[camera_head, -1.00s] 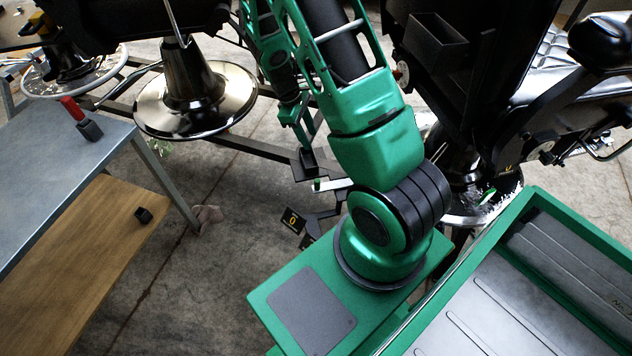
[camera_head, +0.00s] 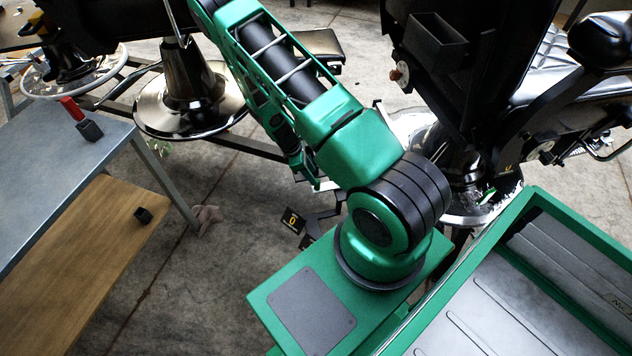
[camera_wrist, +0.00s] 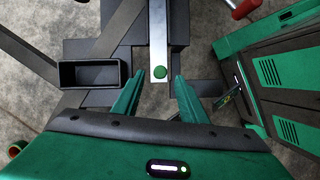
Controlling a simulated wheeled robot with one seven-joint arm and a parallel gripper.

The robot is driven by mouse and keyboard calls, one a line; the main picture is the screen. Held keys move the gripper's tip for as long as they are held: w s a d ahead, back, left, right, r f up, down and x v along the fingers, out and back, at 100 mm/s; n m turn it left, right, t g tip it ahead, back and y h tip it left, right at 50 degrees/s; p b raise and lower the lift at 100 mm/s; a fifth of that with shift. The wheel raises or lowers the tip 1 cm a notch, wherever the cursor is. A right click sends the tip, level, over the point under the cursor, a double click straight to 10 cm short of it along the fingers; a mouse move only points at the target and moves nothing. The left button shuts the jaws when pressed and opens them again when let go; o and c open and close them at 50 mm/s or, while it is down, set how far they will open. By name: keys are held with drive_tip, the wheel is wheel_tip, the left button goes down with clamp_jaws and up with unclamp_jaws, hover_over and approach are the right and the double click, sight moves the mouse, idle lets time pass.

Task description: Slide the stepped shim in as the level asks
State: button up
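My gripper (camera_wrist: 158,78) points at a dark stepped structure. Its two green fingers stand apart with nothing clearly held between them. A pale metal strip with a round green vial (camera_wrist: 160,72), which looks like the level, lies just beyond the fingertips, about centred between them. Dark grey stepped edges (camera_wrist: 207,88) show beside the right finger; I cannot tell whether they belong to the stepped shim or to the chair's frame.
A black open-topped box (camera_wrist: 90,74) sits left of the fingers. A black piece with a yellow mark (camera_head: 292,221) lies near my base. A grey table (camera_head: 60,160) and wooden shelf (camera_head: 75,260) stand at left, each with a small dark block. Chair bases (camera_head: 190,105) stand behind.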

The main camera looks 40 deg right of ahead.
drive_tip(key=x, duration=0.6)
clamp_jaws()
